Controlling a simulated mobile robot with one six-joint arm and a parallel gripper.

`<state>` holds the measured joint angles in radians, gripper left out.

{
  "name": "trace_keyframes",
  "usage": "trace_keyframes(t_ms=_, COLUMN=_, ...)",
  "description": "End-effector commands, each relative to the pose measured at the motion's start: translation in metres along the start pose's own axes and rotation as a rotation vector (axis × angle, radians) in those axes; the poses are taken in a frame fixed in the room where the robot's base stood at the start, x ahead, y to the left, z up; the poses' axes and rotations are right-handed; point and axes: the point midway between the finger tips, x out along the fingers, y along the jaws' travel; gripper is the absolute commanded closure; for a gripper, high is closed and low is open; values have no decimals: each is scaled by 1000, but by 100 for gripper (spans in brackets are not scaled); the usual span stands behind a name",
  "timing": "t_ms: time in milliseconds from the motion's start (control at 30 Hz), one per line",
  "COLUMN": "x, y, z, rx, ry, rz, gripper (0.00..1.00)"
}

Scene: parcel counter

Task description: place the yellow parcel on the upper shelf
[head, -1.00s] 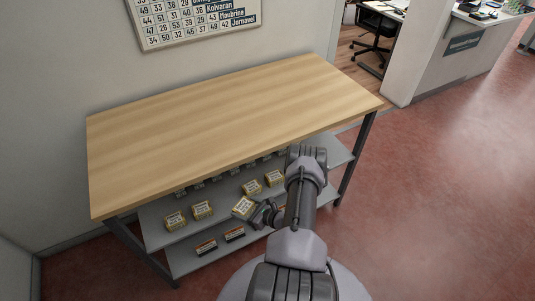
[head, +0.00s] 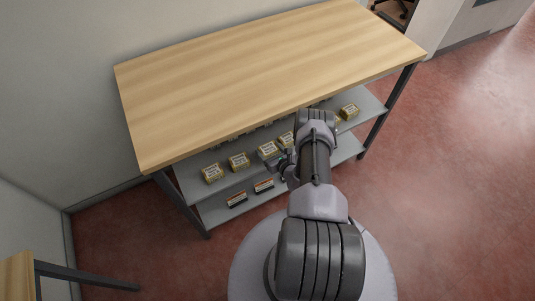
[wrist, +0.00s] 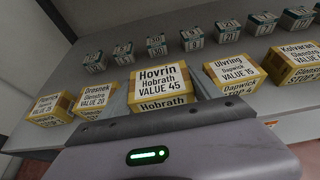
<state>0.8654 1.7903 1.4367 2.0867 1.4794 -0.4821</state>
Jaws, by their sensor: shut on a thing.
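The yellow parcel in my gripper, labelled Hovrin, Hobrath, VALUE 45, (wrist: 160,82) faces the wrist camera between my two fingers. In the head view this parcel (head: 267,149) is at the upper grey shelf (head: 192,188), level with a row of similar yellow parcels. My gripper (head: 279,160) is shut on it from the front. I cannot tell for certain whether its underside touches the shelf. Yellow parcels stand to its left (head: 238,160) and right (head: 286,139), with gaps visible in the wrist view.
Several small teal-and-white boxes (wrist: 155,44) stand behind on the shelf. The wooden tabletop (head: 260,80) overhangs it and is bare. Two dark boxes with orange and white (head: 264,186) lie on the lower shelf. A table leg (head: 182,203) stands at the left.

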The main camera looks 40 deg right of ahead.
Motion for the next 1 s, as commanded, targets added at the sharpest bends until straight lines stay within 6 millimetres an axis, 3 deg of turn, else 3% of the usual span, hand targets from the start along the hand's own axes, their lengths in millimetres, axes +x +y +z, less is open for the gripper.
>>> trace_keyframes(t_ms=67, x=9, y=7, z=2, rx=-2, ry=-1, rz=3, gripper=82)
trace_keyframes(t_ms=233, x=21, y=5, z=-32, rx=0, ry=-1, rz=-1, gripper=82)
trace_keyframes(t_ms=567, x=22, y=4, z=-33, rx=0, ry=-1, rz=0, gripper=82)
trace_keyframes(t_ms=600, x=21, y=5, z=-34, rx=0, ry=-1, rz=0, gripper=26)
trace_keyframes(t_ms=700, x=21, y=5, z=-32, rx=0, ry=-1, rz=0, gripper=6)
trace_keyframes(t_ms=1000, x=20, y=5, z=-31, rx=0, ry=-1, rz=0, gripper=6)
